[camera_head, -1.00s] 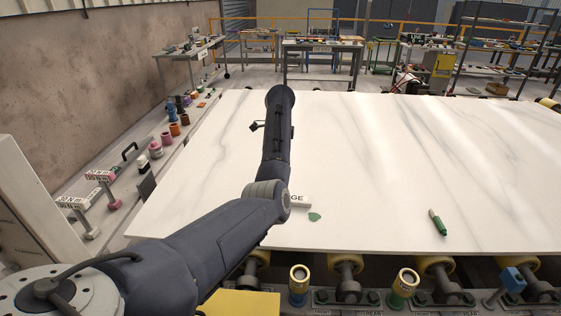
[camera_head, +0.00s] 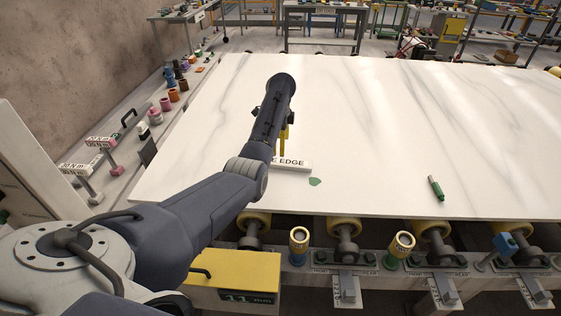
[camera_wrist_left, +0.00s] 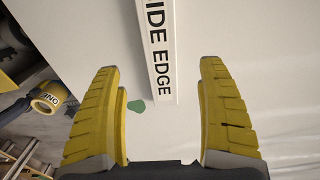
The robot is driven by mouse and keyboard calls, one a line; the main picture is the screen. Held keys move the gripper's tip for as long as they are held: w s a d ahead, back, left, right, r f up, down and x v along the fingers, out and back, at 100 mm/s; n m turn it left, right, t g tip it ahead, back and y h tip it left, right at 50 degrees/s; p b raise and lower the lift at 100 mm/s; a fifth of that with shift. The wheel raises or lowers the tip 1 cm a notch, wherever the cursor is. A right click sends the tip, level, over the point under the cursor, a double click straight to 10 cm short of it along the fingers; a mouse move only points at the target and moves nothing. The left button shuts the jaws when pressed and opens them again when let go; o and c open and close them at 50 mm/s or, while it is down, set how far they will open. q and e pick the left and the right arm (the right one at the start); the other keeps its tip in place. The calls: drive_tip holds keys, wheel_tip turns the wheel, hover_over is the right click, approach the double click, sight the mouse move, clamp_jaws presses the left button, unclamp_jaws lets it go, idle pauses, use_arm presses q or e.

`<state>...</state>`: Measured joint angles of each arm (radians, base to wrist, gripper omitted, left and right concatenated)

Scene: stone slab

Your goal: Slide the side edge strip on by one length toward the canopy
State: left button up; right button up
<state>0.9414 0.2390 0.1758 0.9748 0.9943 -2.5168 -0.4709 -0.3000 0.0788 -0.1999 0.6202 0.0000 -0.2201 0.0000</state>
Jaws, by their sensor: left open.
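The side edge strip (camera_head: 295,165) is a white bar with black lettering, lying on the white marble slab (camera_head: 400,120) near its front edge; my left arm hides its left part in the head view. My left gripper (camera_head: 283,148) points down at the strip, with one yellow finger showing. In the left wrist view the gripper (camera_wrist_left: 160,68) is open, with one yellow finger on each side of the near end of the strip (camera_wrist_left: 158,60). Neither finger appears to touch it. My right gripper is not in view. I cannot make out the canopy.
A green patch (camera_head: 315,181) lies just right of the strip. A green marker (camera_head: 436,188) lies farther right. Yellow rollers (camera_head: 343,227) and labelled posts line the slab's front edge. A yellow box (camera_head: 235,280) stands below. The slab's right side is mostly clear.

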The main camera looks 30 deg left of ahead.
sight(280, 161)
use_arm(q)
wheel_tip(280, 161, down, 9)
idle(0.5)
drive_tip(key=shift+o, duration=0.2)
